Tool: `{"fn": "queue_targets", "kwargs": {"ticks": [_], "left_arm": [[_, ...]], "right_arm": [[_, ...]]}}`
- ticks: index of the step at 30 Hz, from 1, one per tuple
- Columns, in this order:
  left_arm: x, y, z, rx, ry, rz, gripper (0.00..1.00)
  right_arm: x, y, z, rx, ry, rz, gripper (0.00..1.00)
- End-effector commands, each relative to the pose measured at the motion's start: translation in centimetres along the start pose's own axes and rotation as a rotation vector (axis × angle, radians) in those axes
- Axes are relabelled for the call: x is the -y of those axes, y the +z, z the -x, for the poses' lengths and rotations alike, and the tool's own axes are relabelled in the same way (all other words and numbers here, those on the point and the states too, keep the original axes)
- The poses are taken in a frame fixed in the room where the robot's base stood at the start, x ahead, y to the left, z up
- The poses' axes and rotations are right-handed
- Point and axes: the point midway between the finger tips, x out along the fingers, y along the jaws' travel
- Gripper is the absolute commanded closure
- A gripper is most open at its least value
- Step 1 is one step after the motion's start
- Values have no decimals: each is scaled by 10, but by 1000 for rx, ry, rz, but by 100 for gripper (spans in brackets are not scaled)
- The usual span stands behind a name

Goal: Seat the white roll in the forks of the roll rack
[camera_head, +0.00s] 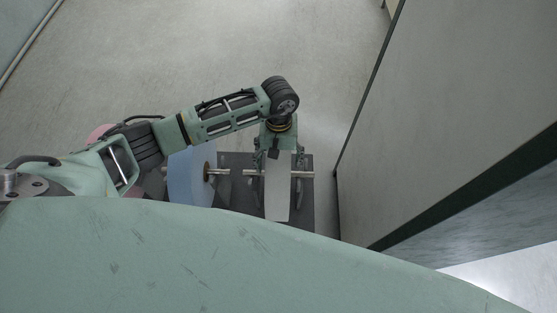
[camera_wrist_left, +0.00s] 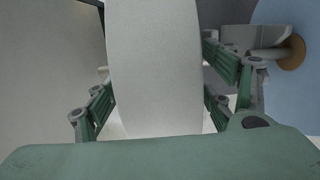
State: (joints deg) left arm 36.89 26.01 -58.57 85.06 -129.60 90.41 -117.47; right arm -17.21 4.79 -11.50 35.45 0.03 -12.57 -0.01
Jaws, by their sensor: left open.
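The white roll (camera_head: 277,195) stands on edge over the dark rack, with a pale spindle end sticking out to its right. It also fills the middle of the left wrist view (camera_wrist_left: 155,65). The roll rack (camera_head: 306,208) is a dark base with forks, mostly hidden by the roll and my body; I cannot tell whether the spindle rests in the forks. My left gripper (camera_head: 279,159) is above the roll's far end, its open fingers on either side of it. In the left wrist view the fingers (camera_wrist_left: 160,88) show at both sides, seemingly apart from the roll.
A blue roll (camera_head: 190,178) with a brown core stands just left of the white roll, near my left gripper; it also shows in the left wrist view (camera_wrist_left: 285,85). A tall grey panel (camera_head: 450,110) rises on the right. Open floor (camera_head: 200,50) lies beyond the rack.

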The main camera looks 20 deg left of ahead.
Motion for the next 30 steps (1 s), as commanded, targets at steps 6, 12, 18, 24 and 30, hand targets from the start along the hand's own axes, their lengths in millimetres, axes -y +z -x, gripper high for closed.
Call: {"fn": "queue_targets", "kwargs": {"ticks": [6,12,18,24,30], "left_arm": [[0,-2,48,-7,2,-1,24],[0,-2,86,-6,1,-1,24],[0,-1,106,-2,1,0,24],[0,-1,110,-1,1,0,24],[0,0,109,-1,1,0,24]], "right_arm": [[2,-1,0,-1,-2,-1,100],[2,-1,0,-2,-2,-2,100],[2,-2,0,-2,-3,-2,100],[3,-2,0,-2,-3,-2,100],[2,-2,0,-3,-3,-2,100]]}}
